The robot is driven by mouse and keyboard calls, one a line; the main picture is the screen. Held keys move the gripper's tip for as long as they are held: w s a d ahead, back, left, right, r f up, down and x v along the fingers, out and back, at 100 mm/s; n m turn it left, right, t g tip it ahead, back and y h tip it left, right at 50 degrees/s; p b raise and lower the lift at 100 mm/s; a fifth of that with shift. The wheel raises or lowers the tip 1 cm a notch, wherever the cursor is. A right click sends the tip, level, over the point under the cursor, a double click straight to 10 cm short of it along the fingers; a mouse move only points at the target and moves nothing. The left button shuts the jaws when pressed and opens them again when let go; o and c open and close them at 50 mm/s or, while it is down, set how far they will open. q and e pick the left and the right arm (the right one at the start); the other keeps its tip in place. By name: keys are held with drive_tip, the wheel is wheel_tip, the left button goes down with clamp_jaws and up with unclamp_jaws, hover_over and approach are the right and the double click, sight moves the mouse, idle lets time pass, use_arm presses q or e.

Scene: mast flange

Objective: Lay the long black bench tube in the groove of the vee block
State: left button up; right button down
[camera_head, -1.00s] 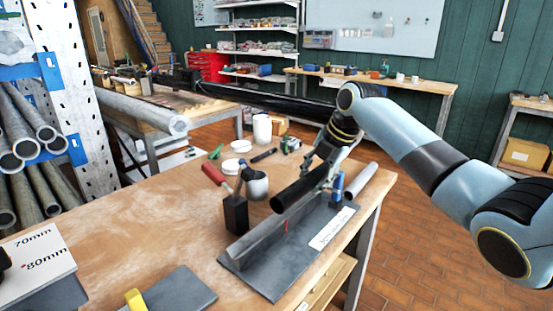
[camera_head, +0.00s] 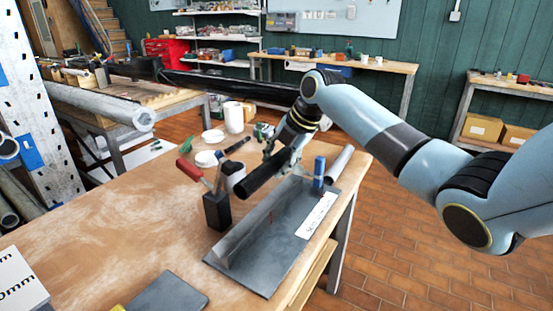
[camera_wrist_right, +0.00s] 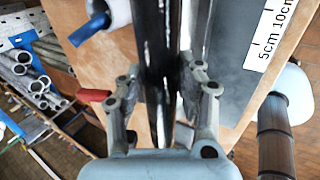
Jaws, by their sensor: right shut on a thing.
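The black tube (camera_head: 258,182) is in my right gripper (camera_head: 282,158), shut around it. The tube is tilted, its open near end pointing to the lower left. In the right wrist view the tube (camera_wrist_right: 153,35) runs between the two fingers (camera_wrist_right: 162,88). The grey vee block (camera_head: 245,235) stands on a grey plate (camera_head: 262,268) at the bench's right front. The groove is not clearly seen. My left gripper is not in view.
A black holder (camera_head: 216,211) with a red-handled tool stands left of the block, near a cup (camera_head: 233,175). A blue upright piece (camera_head: 319,172) and a grey pipe (camera_head: 339,164) are at the block's far end.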

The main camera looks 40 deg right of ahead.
sight(271, 200)
drive_tip(key=shift+f, duration=0.55)
drive_tip(key=shift+f+b, duration=0.65)
drive_tip(key=shift+f, duration=0.15)
drive_tip(key=shift+f+b, duration=0.95)
drive_tip(key=shift+f, duration=0.45)
drive_tip(key=shift+f+b, duration=0.9)
drive_tip(key=shift+f, duration=0.5)
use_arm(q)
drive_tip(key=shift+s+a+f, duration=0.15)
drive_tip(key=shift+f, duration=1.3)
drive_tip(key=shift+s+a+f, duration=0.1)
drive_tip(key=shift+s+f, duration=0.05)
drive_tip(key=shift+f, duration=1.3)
use_arm(e)
drive_tip(key=shift+s+a+f, duration=0.1)
drive_tip(key=shift+s+f, duration=0.3)
drive_tip(key=shift+f, duration=0.1)
drive_tip(key=c, duration=1.2)
unclamp_jaws()
drive_tip(key=o, duration=0.5)
drive_tip(key=shift+w+f, duration=0.2)
drive_tip(key=shift+w, duration=0.1)
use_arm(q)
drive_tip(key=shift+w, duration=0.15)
use_arm(e)
drive_tip(key=shift+r, duration=0.25)
